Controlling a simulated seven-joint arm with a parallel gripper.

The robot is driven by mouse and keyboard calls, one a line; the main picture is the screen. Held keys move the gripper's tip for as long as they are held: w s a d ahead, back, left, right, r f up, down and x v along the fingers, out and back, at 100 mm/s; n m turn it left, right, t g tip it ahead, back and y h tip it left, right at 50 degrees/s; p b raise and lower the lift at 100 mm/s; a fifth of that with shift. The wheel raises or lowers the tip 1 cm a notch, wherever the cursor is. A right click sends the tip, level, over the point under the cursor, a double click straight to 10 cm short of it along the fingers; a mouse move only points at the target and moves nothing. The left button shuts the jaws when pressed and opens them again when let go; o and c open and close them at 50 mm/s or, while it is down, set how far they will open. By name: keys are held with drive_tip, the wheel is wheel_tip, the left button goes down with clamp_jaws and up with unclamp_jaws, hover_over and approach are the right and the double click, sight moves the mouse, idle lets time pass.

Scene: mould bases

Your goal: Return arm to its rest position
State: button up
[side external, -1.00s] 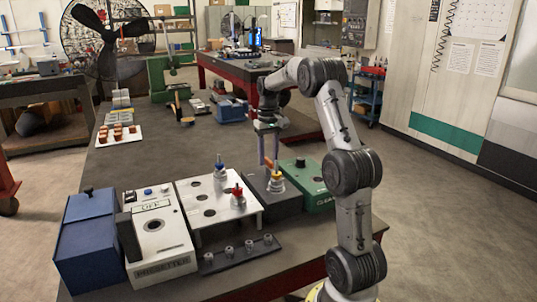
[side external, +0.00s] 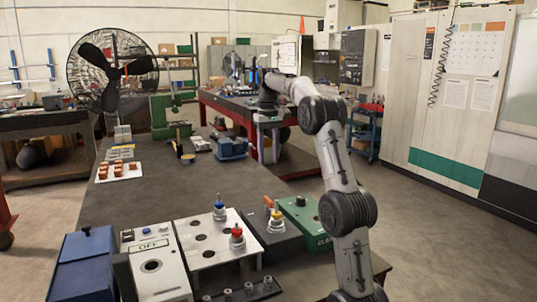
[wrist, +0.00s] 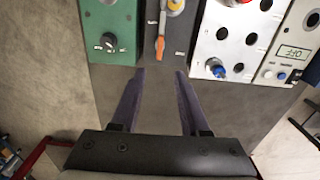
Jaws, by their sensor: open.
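My gripper (wrist: 159,80) is open and empty in the wrist view, its two purple fingers apart above bare grey table. In the side view my gripper (side external: 268,140) is raised above the table's right edge, beyond the row of boxes. Ahead of the fingers in the wrist view stands a dark box (wrist: 181,40) with an orange-handled piece (wrist: 160,38) on it. The same dark box (side external: 279,246) shows in the side view, with an orange-topped piece (side external: 276,219). The fingers touch nothing.
A green box (side external: 310,221) with a black knob and a white plate (side external: 203,256) holding blue- and red-topped pieces flank the dark box. A white box marked OFF (side external: 155,245) and a blue box (side external: 84,270) stand left. The middle of the table (side external: 145,197) is clear.

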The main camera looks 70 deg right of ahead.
idle(0.4)
drive_tip(key=w+a+r+n+t, duration=0.1)
drive_tip(key=a+r+n, duration=0.1)
drive_tip(key=a+r, duration=0.35)
drive_tip(key=w+a+r+n, duration=0.1)
drive_tip(key=a+r, duration=0.1)
drive_tip(key=a, duration=0.6)
drive_tip(key=s+a+n+t+h, duration=0.1)
drive_tip(key=s+a+n+t, duration=0.2)
drive_tip(key=a, duration=0.9)
drive_tip(key=s+a+f+n, duration=0.1)
drive_tip(key=s+a+f, duration=0.4)
drive_tip(key=f, duration=0.3)
drive_tip(key=s+a+f+n+t+y, duration=0.1)
drive_tip(key=s+a+f, duration=0.3)
drive_tip(key=s+f, duration=0.3)
drive_tip(key=shift+s+a+f+n+t, duration=0.15)
drive_tip(key=shift+a+f+n+t, duration=0.2)
drive_tip(key=shift+f, duration=0.2)
